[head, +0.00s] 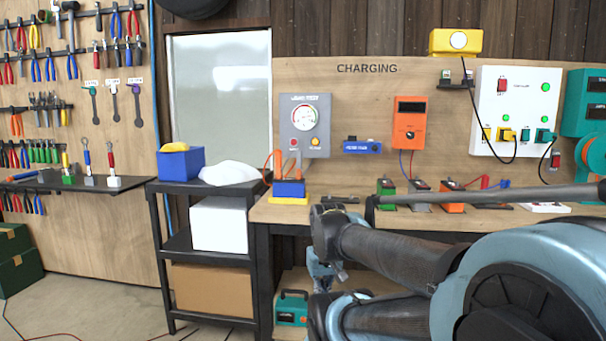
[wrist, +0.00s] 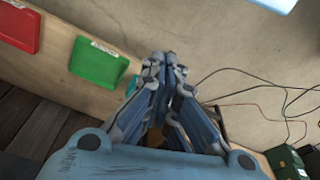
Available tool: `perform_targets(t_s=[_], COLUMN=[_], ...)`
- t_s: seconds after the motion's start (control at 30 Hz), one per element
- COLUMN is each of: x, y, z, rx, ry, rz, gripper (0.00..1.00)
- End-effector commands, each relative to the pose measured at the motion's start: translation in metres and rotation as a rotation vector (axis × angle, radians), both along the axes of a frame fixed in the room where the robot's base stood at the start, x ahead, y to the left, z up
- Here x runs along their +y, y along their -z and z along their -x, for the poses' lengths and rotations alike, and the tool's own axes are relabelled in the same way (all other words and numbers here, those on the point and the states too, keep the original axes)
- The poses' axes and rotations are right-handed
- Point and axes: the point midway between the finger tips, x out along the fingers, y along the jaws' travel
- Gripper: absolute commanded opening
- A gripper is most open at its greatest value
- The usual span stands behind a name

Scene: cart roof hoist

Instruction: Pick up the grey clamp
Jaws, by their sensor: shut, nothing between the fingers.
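A small grey piece (head: 419,190) that may be the grey clamp stands on the wooden workbench (head: 268,213), between a similar green one (head: 386,188) and an orange one (head: 452,192) in the head view. I cannot tell its exact shape. The wrist view does not show it. My gripper (wrist: 165,62) is shut and empty over the floor in the wrist view. In the head view part of my gripper (head: 322,272) shows below the bench top and left of the grey piece; my arm hides the rest.
A black cart (head: 203,187) with a blue bin (head: 181,163) stands left of the bench. My arm crosses in front of the bench's right half. A charging panel (head: 350,90) stands behind. In the wrist view, cables (wrist: 255,92) lie on open floor.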

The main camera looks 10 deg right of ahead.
Motion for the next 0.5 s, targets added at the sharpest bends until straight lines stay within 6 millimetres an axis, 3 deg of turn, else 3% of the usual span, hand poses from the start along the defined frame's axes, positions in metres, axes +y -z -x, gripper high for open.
perform_targets(t_s=[0.43, 0.5], x=[0.0, 0.0], y=[0.0, -0.0006], z=[0.0, -0.0004], rx=[0.0, 0.0], ry=[0.0, 0.0], rz=[0.0, 0.0], gripper=[0.0, 0.14])
